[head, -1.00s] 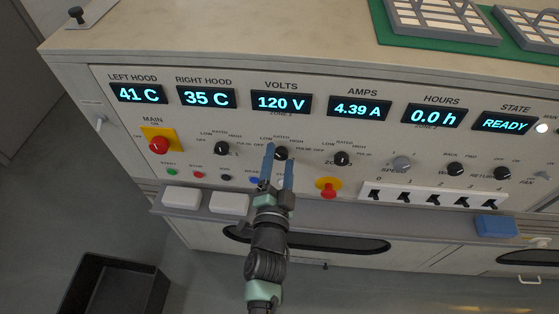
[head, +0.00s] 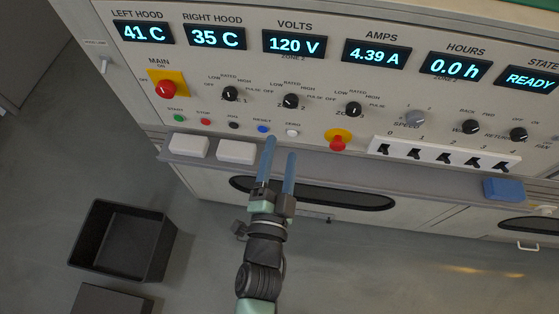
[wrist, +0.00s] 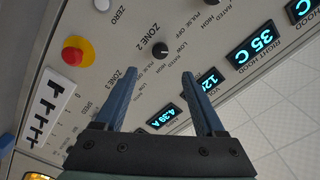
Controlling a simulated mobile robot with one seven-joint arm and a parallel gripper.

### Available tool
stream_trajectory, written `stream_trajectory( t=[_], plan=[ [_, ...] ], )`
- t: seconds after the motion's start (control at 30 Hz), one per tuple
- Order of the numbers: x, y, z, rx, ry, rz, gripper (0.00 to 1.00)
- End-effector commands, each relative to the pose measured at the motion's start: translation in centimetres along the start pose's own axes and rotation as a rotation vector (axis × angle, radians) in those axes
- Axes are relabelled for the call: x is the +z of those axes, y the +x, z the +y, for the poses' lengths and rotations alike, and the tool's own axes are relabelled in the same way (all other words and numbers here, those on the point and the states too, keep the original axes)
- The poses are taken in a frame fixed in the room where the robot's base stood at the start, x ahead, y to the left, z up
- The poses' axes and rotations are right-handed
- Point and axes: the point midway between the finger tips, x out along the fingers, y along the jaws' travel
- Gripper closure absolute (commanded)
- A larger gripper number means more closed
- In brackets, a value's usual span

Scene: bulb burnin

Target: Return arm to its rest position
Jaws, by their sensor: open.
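My gripper (head: 281,150) is open and empty, with two blue fingers. In the head view it stands in front of the control panel (head: 210,65), its fingertips just below the row of small buttons. In the wrist view my gripper (wrist: 158,82) shows both fingers apart, with the panel beyond them and the Zone 2 knob (wrist: 160,50) past the gap. In the head view the Zone 2 knob (head: 291,101) is above the fingertips and apart from them.
A narrow shelf (head: 320,163) runs below the panel, with white blocks (head: 236,152) and a blue block (head: 503,189) on it. A red emergency button (head: 337,142) and a switch row (head: 445,153) are right of my gripper. A black bin (head: 88,238) stands on the floor at left.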

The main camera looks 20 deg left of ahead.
Motion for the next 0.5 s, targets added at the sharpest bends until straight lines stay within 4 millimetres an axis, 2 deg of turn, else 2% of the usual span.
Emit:
stream_trajectory(
  t=[0.2, 0.5],
  plan=[
    [0.01, -1.41, -0.01, -0.001, 0.0, -0.001, 0.29],
    [-0.03, -1.5, -0.04, -0.001, 0.0, 0.0, 0.29]
  ],
)
